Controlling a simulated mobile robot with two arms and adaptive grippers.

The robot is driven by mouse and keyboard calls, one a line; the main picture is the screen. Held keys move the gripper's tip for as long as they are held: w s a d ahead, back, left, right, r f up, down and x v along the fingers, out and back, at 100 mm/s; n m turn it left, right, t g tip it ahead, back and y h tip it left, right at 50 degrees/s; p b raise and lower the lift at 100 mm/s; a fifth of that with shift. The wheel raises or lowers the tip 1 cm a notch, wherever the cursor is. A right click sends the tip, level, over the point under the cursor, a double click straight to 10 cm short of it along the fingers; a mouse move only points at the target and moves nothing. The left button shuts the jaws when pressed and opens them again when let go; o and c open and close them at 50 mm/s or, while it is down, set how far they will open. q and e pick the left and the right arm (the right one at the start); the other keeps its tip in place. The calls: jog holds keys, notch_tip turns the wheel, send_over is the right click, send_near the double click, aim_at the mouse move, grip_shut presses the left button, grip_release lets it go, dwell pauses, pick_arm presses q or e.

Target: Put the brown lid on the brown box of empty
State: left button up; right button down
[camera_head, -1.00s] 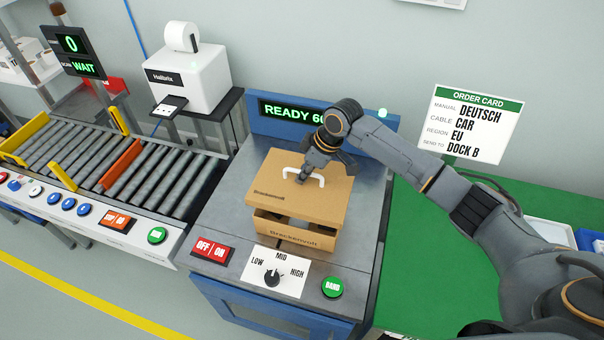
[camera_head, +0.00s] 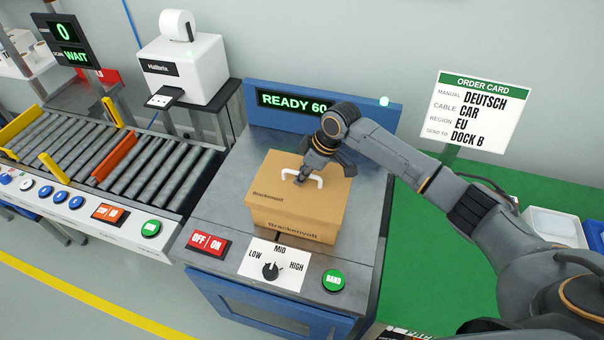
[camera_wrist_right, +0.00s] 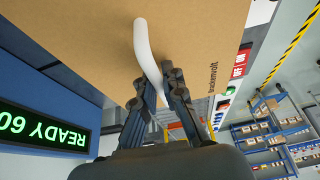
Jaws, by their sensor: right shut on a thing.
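The brown lid (camera_head: 318,196) sits level on the brown box (camera_head: 290,226), which stands on the grey top of the banding station. The lid covers the box opening, so the inside is hidden. My right gripper (camera_head: 303,177) is shut on the lid's white handle (camera_head: 316,181). In the right wrist view its two fingers (camera_wrist_right: 165,95) pinch the white handle (camera_wrist_right: 146,45) above the brown lid (camera_wrist_right: 75,35). My left gripper does not show.
The station (camera_head: 215,215) has an OFF/ON switch (camera_head: 207,243), a LOW/MID/HIGH knob (camera_head: 270,270), a green BAND button (camera_head: 333,280) and a READY 60 display (camera_head: 292,102). A roller conveyor (camera_head: 150,175) and label printer (camera_head: 185,70) are left. A green table (camera_head: 425,255) is right.

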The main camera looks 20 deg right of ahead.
jog(key=shift+p, duration=1.05)
dwell(1.5)
jog(key=shift+f+b, duration=0.7)
jog(key=shift+f, duration=1.05)
dwell(0.5)
dwell(0.5)
jog(key=c, duration=1.4)
grip_release()
jog(key=shift+o, duration=0.2)
jog(key=v, duration=1.2)
jog(key=shift+s+f, duration=0.1)
jog(key=shift+s, duration=0.05)
